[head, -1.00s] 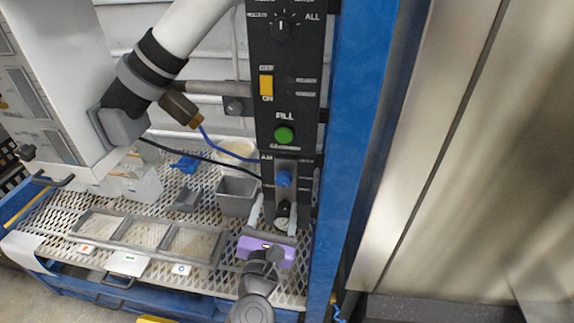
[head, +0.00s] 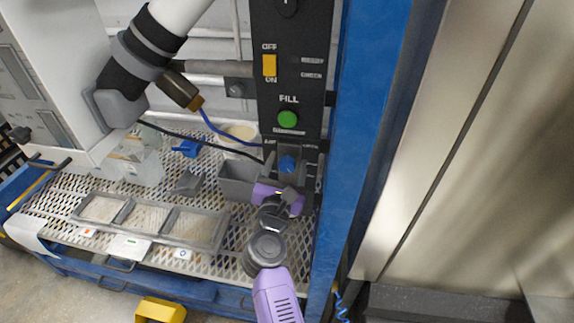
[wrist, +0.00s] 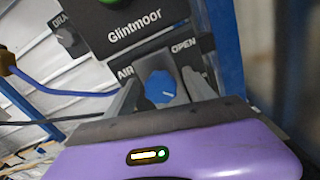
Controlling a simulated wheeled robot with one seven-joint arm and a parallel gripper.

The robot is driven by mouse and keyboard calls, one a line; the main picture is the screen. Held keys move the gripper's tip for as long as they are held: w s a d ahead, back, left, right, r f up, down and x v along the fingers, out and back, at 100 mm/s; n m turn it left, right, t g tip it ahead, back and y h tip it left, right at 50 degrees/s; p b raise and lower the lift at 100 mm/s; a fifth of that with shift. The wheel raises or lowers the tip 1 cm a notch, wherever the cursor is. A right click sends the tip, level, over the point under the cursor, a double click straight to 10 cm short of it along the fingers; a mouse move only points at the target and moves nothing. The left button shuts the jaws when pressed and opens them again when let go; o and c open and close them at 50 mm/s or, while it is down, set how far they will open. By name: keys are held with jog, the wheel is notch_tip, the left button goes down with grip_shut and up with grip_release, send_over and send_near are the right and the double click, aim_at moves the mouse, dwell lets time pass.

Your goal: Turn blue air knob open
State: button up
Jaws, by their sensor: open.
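The blue air knob (head: 287,164) sits low on the black control panel (head: 291,70), below the green fill button. My gripper (wrist: 165,92) is open, with one finger on each side of the knob. I cannot tell whether the fingers touch it.
The green fill button (head: 288,119) and a yellow OFF/ON switch (head: 269,65) are above the knob. A grey bin (head: 238,181) stands on the mesh table just left of my gripper. A blue post (head: 365,130) rises close on the right. A blue hose (head: 225,133) runs to the panel.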

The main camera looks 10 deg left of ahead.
jog(key=c, duration=1.4)
jog(key=shift+o, duration=0.2)
jog(key=shift+n+p, duration=0.3)
jog(key=shift+p, duration=0.05)
jog(key=n+p, duration=0.2)
jog(key=shift+r+n, duration=0.1)
jog(key=shift+n, duration=0.3)
jog(key=n+p, duration=0.4)
jog(key=n, duration=0.1)
jog(key=shift+a, duration=0.1)
jog(key=n+p, duration=0.2)
jog(key=n, duration=0.3)
jog(key=shift+a+n+p, duration=0.1)
jog(key=shift+n+p, duration=0.3)
jog(key=shift+f+n+p, duration=0.15)
jog(key=shift+n+p, duration=0.25)
jog(key=shift+n, duration=0.5)
jog(key=shift+f+n+p, duration=0.15)
jog(key=shift+n+p, duration=0.2)
jog(key=shift+n, duration=0.55)
